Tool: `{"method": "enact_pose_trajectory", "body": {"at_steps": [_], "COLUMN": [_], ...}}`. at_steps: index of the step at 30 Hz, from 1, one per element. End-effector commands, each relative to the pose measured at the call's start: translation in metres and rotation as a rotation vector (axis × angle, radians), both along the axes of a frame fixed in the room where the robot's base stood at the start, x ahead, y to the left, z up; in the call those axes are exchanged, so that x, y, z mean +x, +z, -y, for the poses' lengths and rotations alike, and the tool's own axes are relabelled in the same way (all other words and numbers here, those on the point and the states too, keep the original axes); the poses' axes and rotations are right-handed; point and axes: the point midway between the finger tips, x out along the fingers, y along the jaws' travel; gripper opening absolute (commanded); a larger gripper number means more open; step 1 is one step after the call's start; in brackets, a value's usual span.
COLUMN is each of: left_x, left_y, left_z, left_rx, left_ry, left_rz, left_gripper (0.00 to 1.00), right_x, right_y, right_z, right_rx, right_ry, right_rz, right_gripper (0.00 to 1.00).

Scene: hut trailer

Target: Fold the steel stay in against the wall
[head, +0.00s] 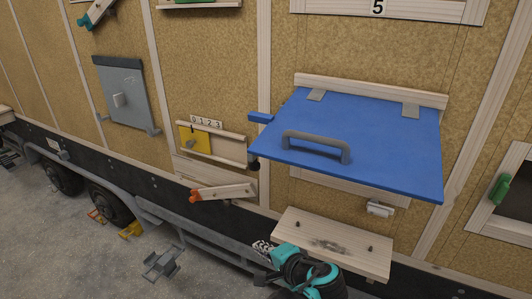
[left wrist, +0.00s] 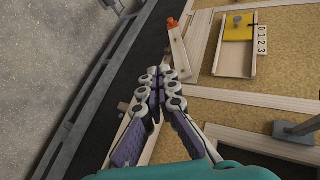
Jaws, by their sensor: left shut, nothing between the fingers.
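The blue flap (head: 375,130) stands raised out from the wall on two hinges, with a grey handle on it. In the left wrist view a grey metal bar with a block at one end (left wrist: 295,130) shows at the right edge beside pale wood framing. It looks like the steel stay, but its far end is cut off. The flap hides that area in the head view. My left gripper (head: 264,275) is low, by the left end of the wooden shelf. In the left wrist view its fingers (left wrist: 160,72) are shut and empty, apart from the bar. My right gripper is out of view.
The wooden shelf (head: 330,243) juts out below the flap. A small pale catch (head: 380,209) sits under the flap. An orange-tipped wooden lever (head: 222,192) and a yellow slider (head: 195,139) are to the left. The floor (head: 100,260) beside the trailer is partly clear.

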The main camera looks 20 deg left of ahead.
Motion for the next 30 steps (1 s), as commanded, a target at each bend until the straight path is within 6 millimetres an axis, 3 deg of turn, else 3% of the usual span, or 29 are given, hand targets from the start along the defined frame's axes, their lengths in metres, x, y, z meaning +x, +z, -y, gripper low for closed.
{"method": "enact_pose_trajectory", "body": {"at_steps": [1,6,12,18,30], "left_x": [0.01,0.022,0.016,0.011,0.013], "left_y": [0.032,0.102,0.149,0.16,0.16], "left_z": [0.012,0.05,0.088,0.101,0.097], "left_rx": [0.084,0.348,0.524,0.575,0.575], "left_ry": [-0.009,0.008,0.037,0.051,0.052], "left_rz": [0.021,0.132,0.257,0.304,0.304], "left_gripper": [0.0,0.0,0.0,0.0,0.0], "right_x": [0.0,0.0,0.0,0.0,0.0], "right_y": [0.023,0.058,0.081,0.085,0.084], "right_z": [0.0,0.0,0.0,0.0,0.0], "right_rx": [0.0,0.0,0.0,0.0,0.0], "right_ry": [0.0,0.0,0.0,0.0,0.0], "right_rz": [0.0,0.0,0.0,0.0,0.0], "right_gripper": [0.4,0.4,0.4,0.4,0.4]}}
